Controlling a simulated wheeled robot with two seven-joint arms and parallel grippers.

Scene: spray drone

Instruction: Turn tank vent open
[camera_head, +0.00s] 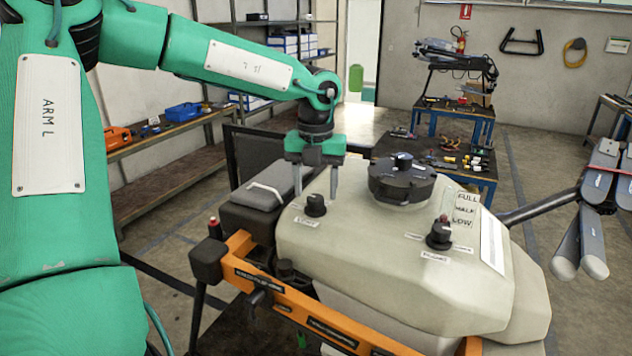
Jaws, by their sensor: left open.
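The pale beige tank (375,255) of the drone fills the centre of the head view. A black knob (316,206) stands on its left top, with a small unreadable label below it. A second black knob (440,234) with a red part on top sits to the right, between small labels. I cannot read which one is the vent. My left gripper (316,188) points down over the left knob, open, its two grey fingertips left and right of the knob's top. I cannot tell whether they touch it. My right gripper is not in view.
A large black cap (401,179) stands on the tank, right of my left gripper. An orange frame bar (310,312) runs along the front. Folded grey drone parts (590,232) are at the right. A blue workbench (445,165) with tools stands behind.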

